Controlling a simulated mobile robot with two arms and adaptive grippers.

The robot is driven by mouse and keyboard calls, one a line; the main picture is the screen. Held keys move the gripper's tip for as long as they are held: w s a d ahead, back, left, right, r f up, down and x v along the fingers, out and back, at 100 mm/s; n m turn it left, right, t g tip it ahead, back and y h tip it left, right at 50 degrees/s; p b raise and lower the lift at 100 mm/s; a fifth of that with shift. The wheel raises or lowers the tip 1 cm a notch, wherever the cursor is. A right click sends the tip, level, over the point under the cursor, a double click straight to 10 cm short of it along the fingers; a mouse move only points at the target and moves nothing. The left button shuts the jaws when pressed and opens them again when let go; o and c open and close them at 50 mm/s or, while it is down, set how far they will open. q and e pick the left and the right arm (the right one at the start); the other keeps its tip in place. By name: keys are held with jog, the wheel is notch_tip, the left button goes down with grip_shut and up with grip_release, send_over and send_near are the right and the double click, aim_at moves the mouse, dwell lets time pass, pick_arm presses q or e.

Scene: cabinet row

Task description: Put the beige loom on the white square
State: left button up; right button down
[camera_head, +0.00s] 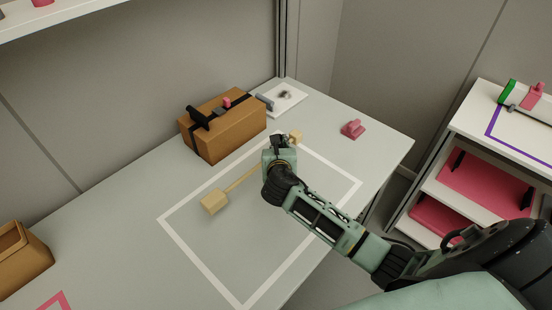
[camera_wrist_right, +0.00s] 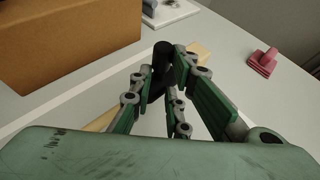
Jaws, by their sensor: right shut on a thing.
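The beige loom (camera_head: 214,202) is a thin rod with a block at each end. It lies across the upper part of the white square (camera_head: 195,262), a white outline on the grey table. Its near block is inside the outline; its far block (camera_head: 295,136) is by the top corner. In the right wrist view, the beige rod (camera_wrist_right: 103,122) passes left of the fingers (camera_wrist_right: 163,78). Whether the loom touches the table I cannot tell. My left gripper is not in view.
A brown box (camera_head: 222,135) with black straps stands behind the outline. A white card (camera_head: 285,97) and a pink object (camera_head: 351,129) lie toward the table's far right. A brown container (camera_head: 22,258) is at far left. A white shelf unit (camera_head: 467,125) stands right.

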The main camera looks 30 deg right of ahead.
jog(key=shift+w+a+f, duration=0.25)
jog(key=shift+w+f, duration=0.05)
jog(key=shift+w, duration=0.2)
jog(key=shift+f, duration=2)
jog(key=c, duration=1.7)
grip_release()
jog(key=shift+o, duration=0.2)
jog(key=v, duration=1.2)
jog(key=shift+s, duration=0.1)
